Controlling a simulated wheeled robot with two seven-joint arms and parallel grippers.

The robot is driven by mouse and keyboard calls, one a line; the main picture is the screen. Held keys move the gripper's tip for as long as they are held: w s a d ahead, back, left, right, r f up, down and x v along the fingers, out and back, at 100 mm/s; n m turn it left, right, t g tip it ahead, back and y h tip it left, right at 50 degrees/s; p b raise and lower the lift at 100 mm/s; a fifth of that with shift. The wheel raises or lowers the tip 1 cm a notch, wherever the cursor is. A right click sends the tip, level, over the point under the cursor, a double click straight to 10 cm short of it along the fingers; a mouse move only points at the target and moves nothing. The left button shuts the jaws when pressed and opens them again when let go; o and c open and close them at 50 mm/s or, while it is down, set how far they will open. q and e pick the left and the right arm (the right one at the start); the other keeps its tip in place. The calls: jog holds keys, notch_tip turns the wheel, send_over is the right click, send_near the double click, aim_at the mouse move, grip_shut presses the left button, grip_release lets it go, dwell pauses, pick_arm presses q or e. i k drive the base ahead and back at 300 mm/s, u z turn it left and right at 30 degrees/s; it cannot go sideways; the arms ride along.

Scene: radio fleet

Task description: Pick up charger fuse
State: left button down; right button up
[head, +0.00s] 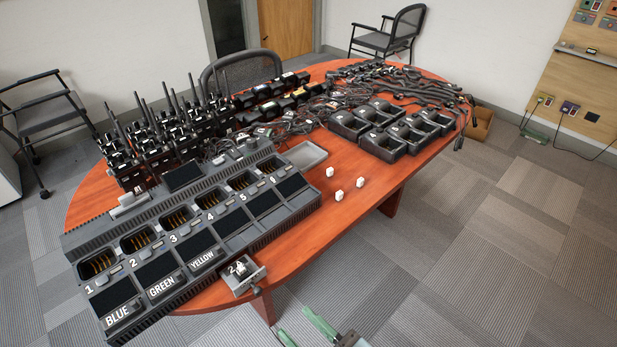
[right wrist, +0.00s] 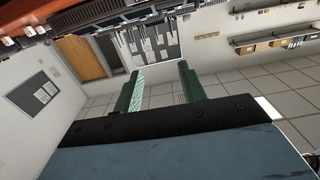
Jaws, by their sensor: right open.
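A large dark charger bank (head: 215,225) with numbered bays stands on the orange-red oval table. A small grey drawer-like holder (head: 257,276) sticks out at its front edge, with a white and dark part in it marked 2. Three small white blocks, including a middle block (head: 338,196), stand on bare table to the right. I cannot tell which of these small parts is the charger fuse. My right gripper (head: 303,330) shows green fingers at the bottom edge, below and right of the holder. It is open and empty in the right wrist view (right wrist: 160,75). My left gripper is not in view.
Radios (head: 170,130) with upright antennas crowd the table's back left. Tangled cables (head: 305,118) and dark trays (head: 395,130) fill the far side. A shallow grey tray (head: 303,156) lies beside the charger bank.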

aim_at(241, 271)
jog(key=k, duration=0.95)
